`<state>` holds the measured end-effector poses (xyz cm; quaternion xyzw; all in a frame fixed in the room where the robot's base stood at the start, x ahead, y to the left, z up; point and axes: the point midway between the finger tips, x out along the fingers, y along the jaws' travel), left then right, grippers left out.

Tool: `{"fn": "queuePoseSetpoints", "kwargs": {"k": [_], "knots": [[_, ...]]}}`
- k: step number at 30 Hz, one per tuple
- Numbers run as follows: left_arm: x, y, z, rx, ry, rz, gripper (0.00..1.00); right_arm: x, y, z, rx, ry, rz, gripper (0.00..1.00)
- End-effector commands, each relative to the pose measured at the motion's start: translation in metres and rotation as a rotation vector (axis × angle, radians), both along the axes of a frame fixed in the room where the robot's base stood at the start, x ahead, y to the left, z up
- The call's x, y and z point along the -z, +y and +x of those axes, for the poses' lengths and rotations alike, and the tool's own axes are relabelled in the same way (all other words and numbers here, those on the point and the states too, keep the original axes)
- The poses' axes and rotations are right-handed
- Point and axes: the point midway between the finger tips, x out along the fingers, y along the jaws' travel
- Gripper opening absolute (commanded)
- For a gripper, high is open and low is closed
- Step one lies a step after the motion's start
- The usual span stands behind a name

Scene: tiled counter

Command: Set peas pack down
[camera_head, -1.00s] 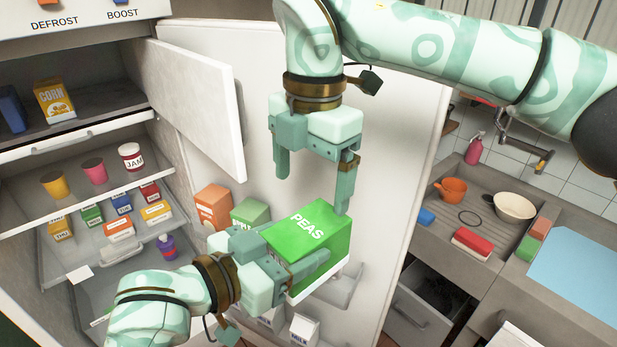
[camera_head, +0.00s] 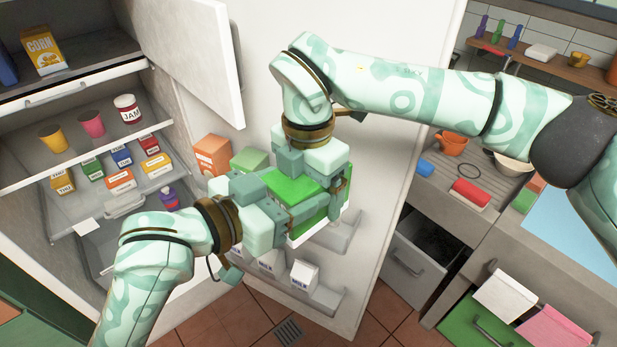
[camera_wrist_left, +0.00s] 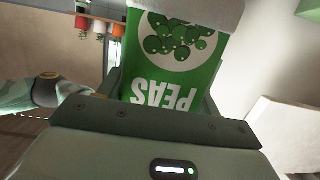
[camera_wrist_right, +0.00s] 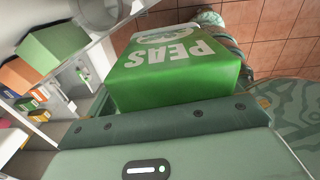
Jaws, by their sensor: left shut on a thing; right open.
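The green peas pack (camera_head: 296,188) is held in the air in front of the open fridge door. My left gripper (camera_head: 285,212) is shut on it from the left. The pack's printed face fills the middle of the left wrist view (camera_wrist_left: 178,70). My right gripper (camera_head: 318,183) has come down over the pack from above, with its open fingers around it. The right wrist view shows the pack (camera_wrist_right: 175,68) close in front of that gripper. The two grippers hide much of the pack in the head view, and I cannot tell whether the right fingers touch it.
The fridge door (camera_head: 385,170) stands open behind, with an orange box (camera_head: 211,155), a green box (camera_head: 250,160) and milk cartons (camera_head: 304,275) on its racks. A freezer door (camera_head: 190,50) juts out above. The counter (camera_head: 445,185) lies to the right.

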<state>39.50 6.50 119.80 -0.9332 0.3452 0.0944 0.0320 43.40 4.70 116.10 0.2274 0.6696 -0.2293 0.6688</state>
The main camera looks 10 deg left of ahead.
Motion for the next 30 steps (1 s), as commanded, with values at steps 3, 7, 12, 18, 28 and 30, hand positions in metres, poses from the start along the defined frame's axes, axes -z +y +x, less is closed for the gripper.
{"fn": "queuePoseSetpoints", "kwargs": {"k": [3, 7, 12, 18, 28, 30], "knots": [[-0.0013, 0.0000, -0.0001, 0.000, -0.003, -0.003, 0.26, -0.0002, -0.0001, 0.0000, 0.000, 0.000, 0.000, 0.89], [-0.0013, -0.0004, -0.0003, 0.002, -0.003, -0.003, 0.26, -0.0003, 0.0000, 0.0001, 0.000, -0.001, 0.001, 0.53], [-0.0017, -0.0028, -0.0022, 0.011, -0.002, -0.007, 0.27, -0.0008, 0.0011, 0.0004, -0.004, -0.004, 0.003, 0.26], [-0.0027, -0.0036, -0.0030, 0.013, -0.003, -0.010, 0.89, -0.0018, 0.0025, 0.0003, -0.006, -0.006, 0.006, 0.26], [-0.0013, -0.0021, -0.0012, 0.007, -0.001, -0.007, 0.89, -0.0011, 0.0029, -0.0024, -0.011, 0.002, 0.004, 0.26], [-0.0011, -0.0019, -0.0009, 0.006, -0.001, -0.005, 0.89, -0.0010, 0.0030, -0.0029, -0.012, 0.003, 0.004, 0.26]]}}
